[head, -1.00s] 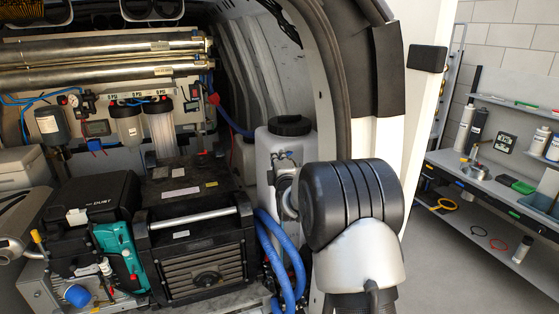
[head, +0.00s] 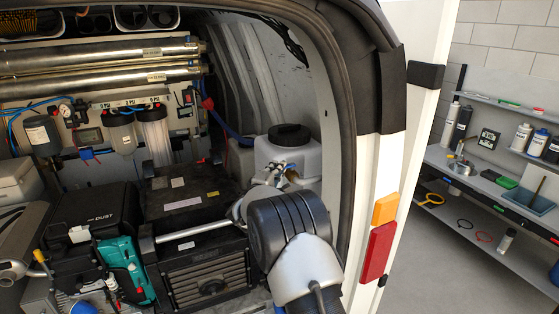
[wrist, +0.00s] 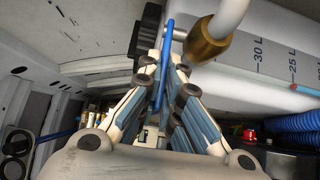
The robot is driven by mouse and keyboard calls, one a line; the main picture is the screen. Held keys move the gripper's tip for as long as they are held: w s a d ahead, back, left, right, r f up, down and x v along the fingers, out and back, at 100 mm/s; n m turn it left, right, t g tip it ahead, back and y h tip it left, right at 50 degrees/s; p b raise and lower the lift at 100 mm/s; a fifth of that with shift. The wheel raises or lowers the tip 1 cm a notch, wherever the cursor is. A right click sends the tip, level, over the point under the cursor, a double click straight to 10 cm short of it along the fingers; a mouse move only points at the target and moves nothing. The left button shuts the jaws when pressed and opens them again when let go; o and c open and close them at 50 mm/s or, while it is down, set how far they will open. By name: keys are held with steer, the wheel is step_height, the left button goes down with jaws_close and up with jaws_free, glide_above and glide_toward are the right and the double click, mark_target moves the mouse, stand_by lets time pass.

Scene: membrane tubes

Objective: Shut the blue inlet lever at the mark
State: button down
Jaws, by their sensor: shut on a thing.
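The blue inlet lever (wrist: 163,62) is a thin blue bar between the pads of my gripper (wrist: 164,68) in the wrist view. My gripper is shut on it. A brass fitting (wrist: 210,42) with a white pipe sits just right of the lever. The white tank (wrist: 262,58), with litre marks, is behind at the right. In the head view the tank (head: 301,157) stands at the van's right side, and my wrist hides most of the gripper and lever. I cannot make out the mark.
A black box with a silver handle (head: 205,229) stands left of my arm. The van's door frame (head: 372,175) rises close on the right. A blue hose coil (wrist: 290,124) shows at the right in the wrist view. A bench shelf (head: 475,172) is farther right.

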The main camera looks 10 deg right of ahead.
steer(key=shift+w+m+h+p, duration=0.15)
steer(key=shift+m+h+p, duration=0.15)
steer(key=shift+h+p, duration=0.1)
steer(key=c, duration=1.8)
jaws_free()
steer(key=shift+a, duration=0.1)
steer(key=v, duration=1.2)
steer(key=shift+r, duration=0.2)
